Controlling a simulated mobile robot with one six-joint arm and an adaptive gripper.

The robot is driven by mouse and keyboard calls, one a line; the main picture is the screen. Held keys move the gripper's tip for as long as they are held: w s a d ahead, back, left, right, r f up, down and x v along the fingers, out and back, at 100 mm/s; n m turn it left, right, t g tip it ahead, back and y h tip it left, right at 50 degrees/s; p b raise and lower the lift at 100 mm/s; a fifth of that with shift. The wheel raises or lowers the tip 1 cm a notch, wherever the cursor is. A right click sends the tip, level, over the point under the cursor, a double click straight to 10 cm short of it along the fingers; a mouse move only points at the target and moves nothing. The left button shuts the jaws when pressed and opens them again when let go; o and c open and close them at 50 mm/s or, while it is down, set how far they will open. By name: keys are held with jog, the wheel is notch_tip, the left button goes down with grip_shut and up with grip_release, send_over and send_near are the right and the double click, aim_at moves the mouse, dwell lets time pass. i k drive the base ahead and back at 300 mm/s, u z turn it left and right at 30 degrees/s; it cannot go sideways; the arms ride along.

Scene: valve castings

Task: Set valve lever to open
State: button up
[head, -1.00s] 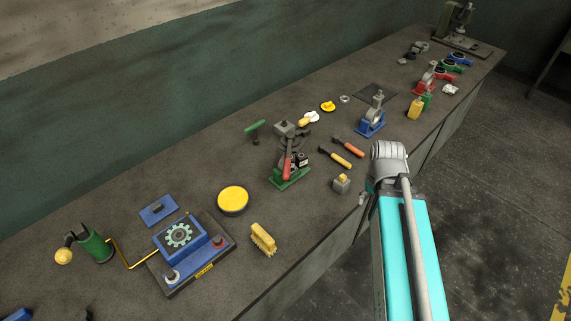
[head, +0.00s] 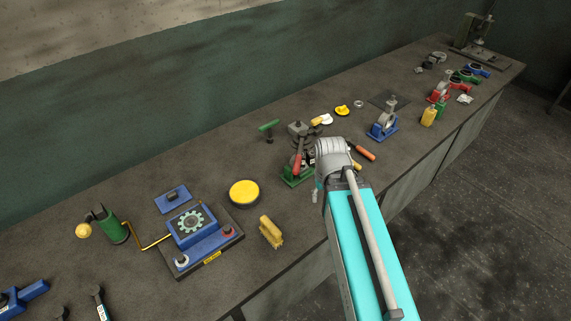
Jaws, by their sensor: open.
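A green-based fixture (head: 290,181) stands mid-bench with a raised red lever (head: 298,163) and a dark grey upper part. My arm's rounded grey wrist covers part of its right side. A blue casting with a grey upright stem (head: 383,128) stands farther right, and a red one (head: 439,94) beyond it. I cannot tell which of these is the task's valve, or the lever's setting. My gripper (head: 316,192) shows only as a small grey piece below the wrist, near the bench's front edge; it is open, most of it hidden, with no held object visible.
A yellow round tin (head: 244,194), a yellow brush (head: 271,231) and a blue gear box (head: 191,227) lie left of my arm. An orange-handled tool (head: 361,149) lies just right of my wrist. The wall bounds the bench behind; floor is open at right.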

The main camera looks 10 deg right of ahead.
aim_at(302, 138)
jog(key=u, duration=0.25)
jog(key=k, duration=1.05)
jog(key=z, duration=0.8)
jog(key=i, duration=1)
